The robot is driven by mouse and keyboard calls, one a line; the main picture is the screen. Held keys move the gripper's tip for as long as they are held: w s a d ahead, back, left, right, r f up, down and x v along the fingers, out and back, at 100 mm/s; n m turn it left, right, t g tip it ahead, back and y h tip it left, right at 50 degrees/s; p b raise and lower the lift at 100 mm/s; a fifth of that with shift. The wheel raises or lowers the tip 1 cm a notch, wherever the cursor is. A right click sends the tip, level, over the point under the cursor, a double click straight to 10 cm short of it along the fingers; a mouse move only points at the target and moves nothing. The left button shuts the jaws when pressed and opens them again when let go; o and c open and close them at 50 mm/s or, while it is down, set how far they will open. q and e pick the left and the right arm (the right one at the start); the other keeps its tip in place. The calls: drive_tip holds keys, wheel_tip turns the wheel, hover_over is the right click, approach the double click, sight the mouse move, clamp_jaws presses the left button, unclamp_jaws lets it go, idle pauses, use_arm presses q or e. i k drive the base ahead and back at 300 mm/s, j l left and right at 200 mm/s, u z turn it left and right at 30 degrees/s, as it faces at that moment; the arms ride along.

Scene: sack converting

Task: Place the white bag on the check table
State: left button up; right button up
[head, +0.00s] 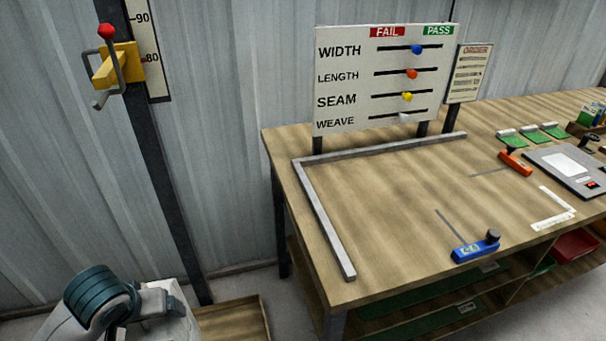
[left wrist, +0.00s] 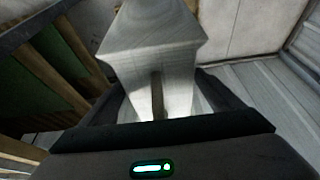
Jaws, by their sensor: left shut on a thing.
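The white bag (left wrist: 155,45) fills the upper middle of the left wrist view, pale and folded, with a dark vertical strip low on its near face. My left gripper (left wrist: 165,105) is shut on it, its dark fingers on both sides. In the head view my left arm enters at the bottom left, beside the table; its fingers and the bag cannot be made out clearly there. The check table (head: 400,195) has a wooden top with an L-shaped metal fence (head: 325,220) along its left and back edges. The area inside the fence is bare. My right gripper is not in view.
A FAIL/PASS board (head: 345,75) with coloured sliders stands at the table's back. A blue slide gauge (head: 475,247), an orange one (head: 515,162) and a grey device (head: 565,168) occupy the right. A post with a yellow slider (head: 115,68) stands left. A wooden tray (head: 235,318) lies below.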

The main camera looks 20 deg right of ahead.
sight(441, 199)
drive_tip(key=k+l, duration=0.2)
drive_tip(key=k+l+z, duration=0.1)
drive_tip(key=l, duration=0.35)
drive_tip(key=k+l, duration=0.25)
drive_tip(key=k+l+z, duration=0.15)
drive_tip(key=l, duration=0.25)
drive_tip(key=k+l, duration=0.1)
drive_tip(key=l, duration=0.4)
drive_tip(key=l+z, duration=0.1)
drive_tip(key=l, duration=0.45)
drive_tip(key=k, duration=0.05)
